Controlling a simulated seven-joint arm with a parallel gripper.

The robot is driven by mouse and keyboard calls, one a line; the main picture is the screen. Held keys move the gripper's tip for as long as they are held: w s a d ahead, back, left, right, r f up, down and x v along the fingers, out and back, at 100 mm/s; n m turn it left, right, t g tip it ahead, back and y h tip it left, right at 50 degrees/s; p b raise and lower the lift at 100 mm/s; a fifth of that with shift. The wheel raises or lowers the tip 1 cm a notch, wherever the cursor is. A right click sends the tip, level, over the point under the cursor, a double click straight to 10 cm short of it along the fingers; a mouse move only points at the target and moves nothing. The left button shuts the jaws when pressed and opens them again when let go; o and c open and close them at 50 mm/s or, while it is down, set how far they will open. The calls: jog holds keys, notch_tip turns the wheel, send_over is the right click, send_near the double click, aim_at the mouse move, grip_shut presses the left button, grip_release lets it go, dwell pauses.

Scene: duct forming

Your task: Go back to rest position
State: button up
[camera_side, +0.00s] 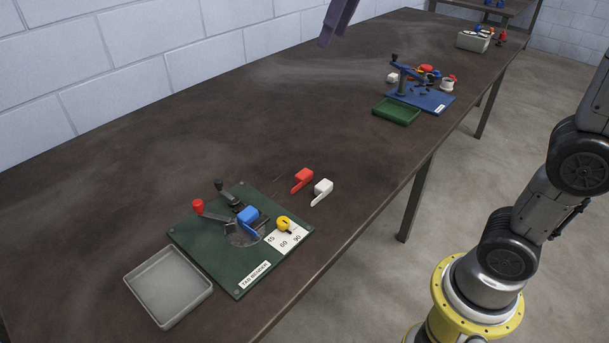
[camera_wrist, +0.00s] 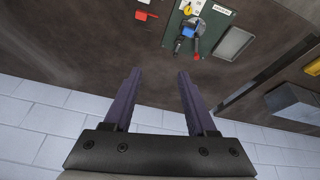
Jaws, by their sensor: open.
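My gripper (camera_wrist: 160,74) shows in the wrist view with its two purple fingers apart and nothing between them. In the side view, only the purple fingers (camera_side: 337,22) show at the top edge, high above the table's back edge near the wall. The tab bender (camera_side: 240,238) is a dark green plate with a red-knobbed lever (camera_side: 199,206), a black-knobbed lever (camera_side: 220,187), a blue piece (camera_side: 247,215) and a yellow piece (camera_side: 284,223) beside the angle card (camera_side: 285,240). It also shows at the top of the wrist view (camera_wrist: 200,10). My gripper is well clear of it.
A red piece (camera_side: 302,180) and a white piece (camera_side: 322,190) lie right of the bender. An empty grey tray (camera_side: 168,287) is at its front left. A blue station (camera_side: 425,98) and a green tray (camera_side: 396,111) stand farther back. The table middle is clear.

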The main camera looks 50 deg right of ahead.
jog(key=s+d+f+m+t, duration=0.1)
jog(key=s+d+f+m, duration=0.1)
jog(key=s+f, duration=1.6)
jog(key=shift+d+f, duration=0.2)
jog(key=shift+f, duration=0.4)
